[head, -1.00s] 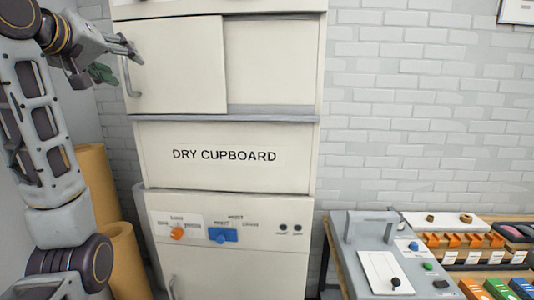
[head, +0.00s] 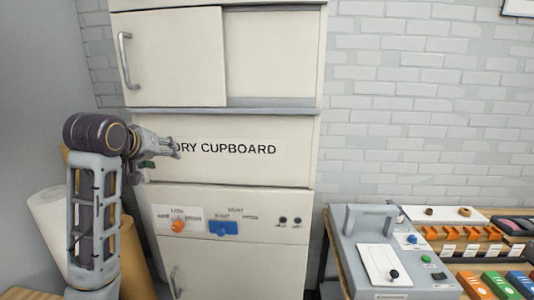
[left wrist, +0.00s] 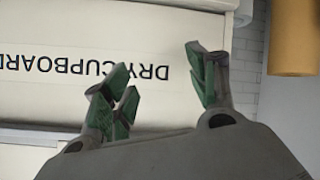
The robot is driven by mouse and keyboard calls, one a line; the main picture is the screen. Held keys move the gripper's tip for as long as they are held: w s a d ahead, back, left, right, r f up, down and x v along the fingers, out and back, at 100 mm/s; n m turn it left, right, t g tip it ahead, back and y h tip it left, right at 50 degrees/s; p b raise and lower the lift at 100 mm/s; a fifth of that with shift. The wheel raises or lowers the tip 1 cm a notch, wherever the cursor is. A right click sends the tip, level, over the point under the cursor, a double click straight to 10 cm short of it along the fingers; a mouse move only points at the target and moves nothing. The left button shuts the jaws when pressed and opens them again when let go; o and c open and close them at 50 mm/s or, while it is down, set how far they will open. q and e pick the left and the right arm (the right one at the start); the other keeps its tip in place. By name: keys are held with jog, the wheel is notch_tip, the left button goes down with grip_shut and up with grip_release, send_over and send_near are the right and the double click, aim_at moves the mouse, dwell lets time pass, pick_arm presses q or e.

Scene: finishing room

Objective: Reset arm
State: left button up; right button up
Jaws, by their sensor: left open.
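My left gripper (head: 162,153) is in front of the left part of the cupboard's sign panel in the head view and covers the start of the words "DRY CUPBOARD". In the left wrist view its green-padded fingers (left wrist: 158,88) are spread apart with nothing between them. The dry cupboard (head: 270,172) stands against the wall. Its upper sliding door (head: 175,60) with a metal handle covers the left part of the upper opening. My right gripper does not show.
Below the sign are an orange knob (head: 178,225) and a blue knob (head: 223,228). Upright rolls (head: 48,215) stand left of the cupboard. At right, a bench holds a grey device (head: 350,255) and several coloured blocks (head: 495,285).

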pick_arm(q)
jog(key=s+d+f+m+g, duration=0.1)
jog(key=s+f, duration=0.2)
jog(key=f, duration=0.7)
jog(key=s+d+f+m+g, duration=0.1)
jog(key=s+d+f+g, duration=0.15)
jog(key=f, duration=0.65)
jog(key=s+f+m+g, duration=0.1)
jog(key=s+f, duration=0.2)
jog(key=f, duration=0.7)
jog(key=s+d+f+m+g, duration=0.2)
jog(key=s+f, duration=0.7)
jog(key=s, duration=0.3)
jog(key=s+d+f+m+g, duration=0.1)
jog(key=s+f+g, duration=0.1)
jog(key=s+f, duration=0.8)
jog(key=s+f+g, duration=0.1)
jog(key=s+f, duration=0.1)
jog(key=f, duration=1.4)
jog(key=s+f, duration=0.2)
jog(key=f, duration=1.4)
jog(key=s+a+f, duration=0.2)
jog(key=s+f, duration=0.8)
jog(key=s, duration=0.1)
jog(key=s+a+f+g, duration=0.1)
jog(key=s+f, duration=0.9)
jog(key=s, duration=0.1)
jog(key=shift+a+f+m, duration=0.2)
jog(key=shift+a+m, duration=0.1)
jog(key=shift+a, duration=0.05)
